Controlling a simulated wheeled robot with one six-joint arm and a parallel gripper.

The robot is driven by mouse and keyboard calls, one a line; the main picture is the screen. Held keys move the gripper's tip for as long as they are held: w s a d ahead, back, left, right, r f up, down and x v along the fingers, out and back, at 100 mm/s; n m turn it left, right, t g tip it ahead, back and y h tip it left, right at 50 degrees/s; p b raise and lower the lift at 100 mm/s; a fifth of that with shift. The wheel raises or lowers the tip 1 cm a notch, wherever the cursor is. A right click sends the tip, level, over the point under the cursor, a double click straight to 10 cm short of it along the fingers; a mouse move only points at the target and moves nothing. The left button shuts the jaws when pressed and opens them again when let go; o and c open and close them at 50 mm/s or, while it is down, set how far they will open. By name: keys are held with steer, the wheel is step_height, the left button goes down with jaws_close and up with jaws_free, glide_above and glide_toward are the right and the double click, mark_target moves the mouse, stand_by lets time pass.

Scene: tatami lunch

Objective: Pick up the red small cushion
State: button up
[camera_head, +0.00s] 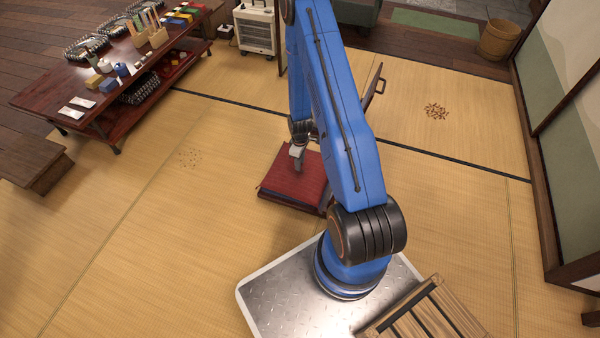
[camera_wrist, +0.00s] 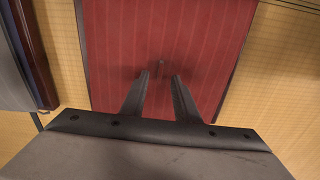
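My gripper (camera_head: 297,156) is over the cushion's far part. In the wrist view its two fingers (camera_wrist: 160,80) are apart with red fabric showing between them. The gap holds nothing that I can see. I cannot tell whether the fingertips touch the cushion. My arm hides the cushion's right side in the head view.
A low red-brown table (camera_head: 70,92) with boxes and trays stands at the upper left. A wooden bench (camera_head: 38,168) is at the left edge. A white heater (camera_head: 256,30) and a wooden bucket (camera_head: 499,40) stand at the back.

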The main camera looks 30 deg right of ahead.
step_height(320, 180, down, 3)
steer(key=shift+f, duration=0.15)
jaws_close()
